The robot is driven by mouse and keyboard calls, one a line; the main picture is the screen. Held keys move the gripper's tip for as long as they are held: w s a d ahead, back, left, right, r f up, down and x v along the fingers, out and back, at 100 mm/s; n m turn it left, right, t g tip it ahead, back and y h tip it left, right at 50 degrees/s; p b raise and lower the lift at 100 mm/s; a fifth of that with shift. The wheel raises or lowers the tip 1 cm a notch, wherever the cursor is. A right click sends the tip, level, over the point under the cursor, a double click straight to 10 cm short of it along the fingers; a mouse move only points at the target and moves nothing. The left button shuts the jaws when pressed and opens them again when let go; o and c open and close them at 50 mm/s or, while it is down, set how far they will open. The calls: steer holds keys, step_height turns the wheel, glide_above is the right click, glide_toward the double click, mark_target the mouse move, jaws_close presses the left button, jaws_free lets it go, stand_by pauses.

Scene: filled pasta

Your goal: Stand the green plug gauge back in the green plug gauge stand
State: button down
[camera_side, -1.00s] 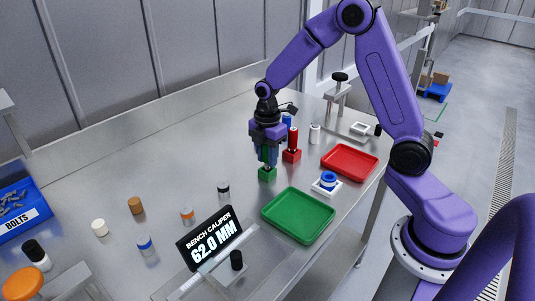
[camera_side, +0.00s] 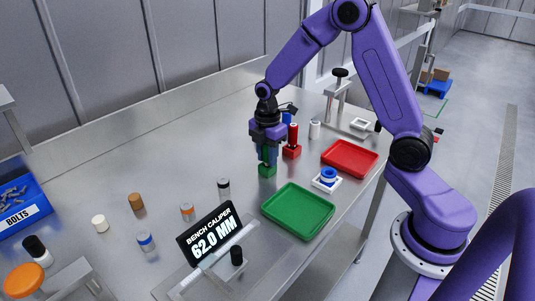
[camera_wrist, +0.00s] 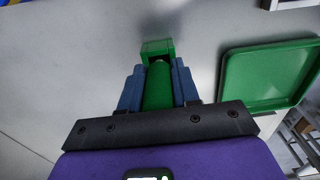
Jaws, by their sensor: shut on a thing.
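The green plug gauge stand (camera_side: 267,171) is a small green block on the metal bench; it also shows in the wrist view (camera_wrist: 156,47). My gripper (camera_side: 267,157) is directly above the stand, pointing down. In the wrist view my gripper (camera_wrist: 158,88) has a blue finger on each side of the green plug gauge (camera_wrist: 158,85) and is shut on it. The gauge is upright, and its lower end meets or enters the stand. How deep it sits is hidden by the fingers and the stand's walls.
A red plug gauge (camera_side: 293,134) stands in a red block (camera_side: 292,152) just right of my gripper. A green tray (camera_side: 298,212), a red tray (camera_side: 350,158) and a blue ring on a white base (camera_side: 327,187) lie nearby. Several small cylinders and a caliper display (camera_side: 210,233) are at front left.

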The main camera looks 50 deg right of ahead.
steer(key=c, duration=0.7)
jaws_free()
steer(key=shift+c, duration=0.2)
step_height(320, 180, up, 16)
steer(key=s+a+f+m, duration=0.1)
steer(key=s+a, duration=0.3)
steer(key=s, duration=0.3)
steer(key=s+a+m, duration=0.1)
steer(key=s+a, duration=0.3)
steer(key=s, duration=0.2)
steer(key=s+f+m, duration=0.1)
steer(key=s+f, duration=0.1)
steer(key=s, duration=0.6)
steer(key=s+f+m, duration=0.2)
steer(key=s, duration=0.6)
steer(key=shift+d+f, duration=0.25)
steer(key=shift+d, duration=0.1)
